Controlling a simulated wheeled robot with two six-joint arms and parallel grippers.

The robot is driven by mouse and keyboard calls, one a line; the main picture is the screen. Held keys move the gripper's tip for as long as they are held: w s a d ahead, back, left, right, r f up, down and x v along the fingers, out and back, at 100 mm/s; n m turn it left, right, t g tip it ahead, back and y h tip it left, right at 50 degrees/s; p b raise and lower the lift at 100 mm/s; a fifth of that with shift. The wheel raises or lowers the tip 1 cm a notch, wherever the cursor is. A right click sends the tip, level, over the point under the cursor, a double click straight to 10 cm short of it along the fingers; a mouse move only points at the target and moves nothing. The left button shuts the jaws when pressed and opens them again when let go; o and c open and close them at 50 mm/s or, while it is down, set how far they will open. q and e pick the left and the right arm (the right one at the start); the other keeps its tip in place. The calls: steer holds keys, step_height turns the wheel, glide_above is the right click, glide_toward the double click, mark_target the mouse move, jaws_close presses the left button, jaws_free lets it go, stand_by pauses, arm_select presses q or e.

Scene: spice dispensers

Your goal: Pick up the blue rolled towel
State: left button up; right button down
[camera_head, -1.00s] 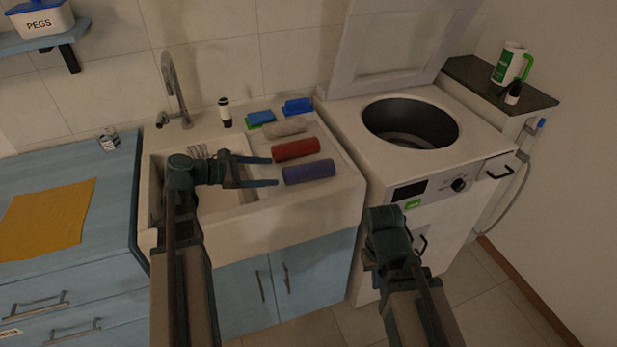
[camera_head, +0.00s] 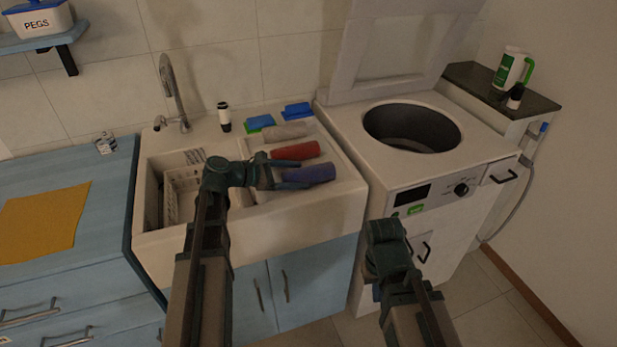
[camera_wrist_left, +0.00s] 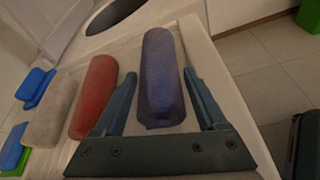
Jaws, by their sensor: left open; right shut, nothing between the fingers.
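The blue rolled towel (camera_head: 316,173) lies on the right part of the sink top, nearest its front edge. It also shows in the left wrist view (camera_wrist_left: 162,85), long and dark blue. My left gripper (camera_head: 304,174) is open, with one finger on each side of the towel's near end. In the left wrist view my left gripper's fingertips (camera_wrist_left: 160,75) flank the towel, with a gap visible on both sides. My right gripper (camera_head: 385,245) is low in front of the washing machine, away from the towel; its fingers are mostly hidden by the arm.
A red rolled towel (camera_head: 295,151) lies close beside the blue one, then a grey rolled towel (camera_head: 288,132). Folded blue and green cloths (camera_head: 262,122) lie behind them. The open washing machine (camera_head: 470,135) stands to the right, and the sink basin (camera_head: 160,205) to the left.

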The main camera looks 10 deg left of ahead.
mark_target(309, 175)
arm_select(q)
steer(key=b+x, duration=0.1)
steer(key=x, duration=0.3)
steer(key=shift+w+d+f, duration=0.1)
steer(key=shift+w+d, duration=0.1)
steer(key=c, duration=1.1)
